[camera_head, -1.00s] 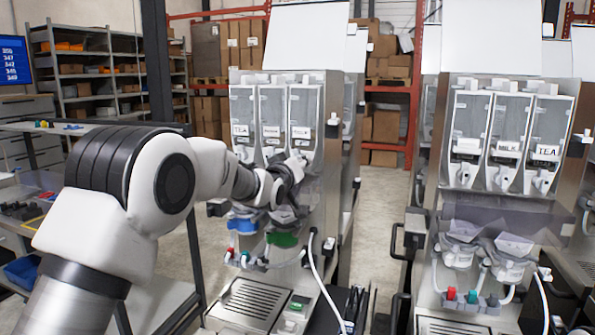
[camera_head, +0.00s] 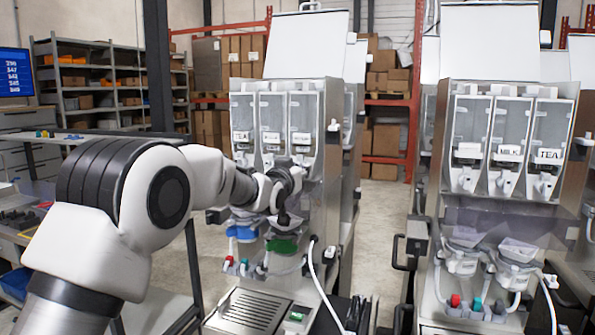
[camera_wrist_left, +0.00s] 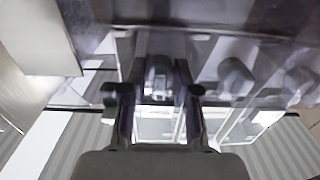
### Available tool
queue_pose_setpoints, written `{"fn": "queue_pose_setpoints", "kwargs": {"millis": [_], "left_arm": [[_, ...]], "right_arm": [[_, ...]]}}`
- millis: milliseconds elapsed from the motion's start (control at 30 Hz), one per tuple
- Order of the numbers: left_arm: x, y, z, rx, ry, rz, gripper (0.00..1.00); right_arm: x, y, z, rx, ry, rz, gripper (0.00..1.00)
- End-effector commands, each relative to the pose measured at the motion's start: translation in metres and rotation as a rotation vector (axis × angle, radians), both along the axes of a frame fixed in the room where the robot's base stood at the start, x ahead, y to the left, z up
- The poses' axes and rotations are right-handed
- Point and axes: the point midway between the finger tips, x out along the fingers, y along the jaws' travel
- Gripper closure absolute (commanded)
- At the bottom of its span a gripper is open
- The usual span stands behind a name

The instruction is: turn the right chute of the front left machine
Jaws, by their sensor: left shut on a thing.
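The front left machine (camera_head: 333,190) has a row of three clear canisters with pale chutes below them. The right canister (camera_head: 303,118) is in plain sight, but its chute is mostly hidden behind my left gripper in the head view. My left gripper (camera_head: 293,177) is at the bottom of that canister. In the left wrist view, the two dark fingers (camera_wrist_left: 156,105) stand on either side of a small pale part, which looks like the right chute (camera_wrist_left: 158,78). The left gripper is shut on it. My right gripper is not in view.
Blue (camera_head: 242,232) and green (camera_head: 282,244) funnel parts sit below my left gripper, with a white hose (camera_head: 318,268) beside them. A second machine (camera_head: 500,215) stands to the right, across a narrow floor gap. Shelves (camera_head: 110,78) stand at the back left.

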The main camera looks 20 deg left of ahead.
Motion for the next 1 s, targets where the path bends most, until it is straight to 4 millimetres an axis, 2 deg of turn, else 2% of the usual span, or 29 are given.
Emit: {"fn": "queue_pose_setpoints", "kwargs": {"millis": [167, 200, 233, 700, 867, 1000], "left_arm": [[0.0, 0.0, 0.004, 0.0, -0.008, 0.0, 1.0], [0.0, 0.0, 0.004, 0.0, -0.008, -0.001, 0.66], [0.0, 0.0, 0.004, 0.0, -0.007, -0.001, 0.62], [-0.005, 0.0, 0.001, -0.001, -0.001, 0.0, 0.62], [-0.031, 0.001, 0.002, -0.002, -0.001, 0.0, 0.62], [-0.068, 0.002, 0.001, -0.001, 0.0, 0.0, 0.62]], "right_arm": [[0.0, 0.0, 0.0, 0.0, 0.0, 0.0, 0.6], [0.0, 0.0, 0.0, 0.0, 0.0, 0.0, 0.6], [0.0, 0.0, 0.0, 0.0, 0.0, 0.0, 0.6], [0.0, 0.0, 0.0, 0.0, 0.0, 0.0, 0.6], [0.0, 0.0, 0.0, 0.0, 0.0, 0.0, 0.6], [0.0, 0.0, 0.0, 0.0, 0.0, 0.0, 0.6]]}}
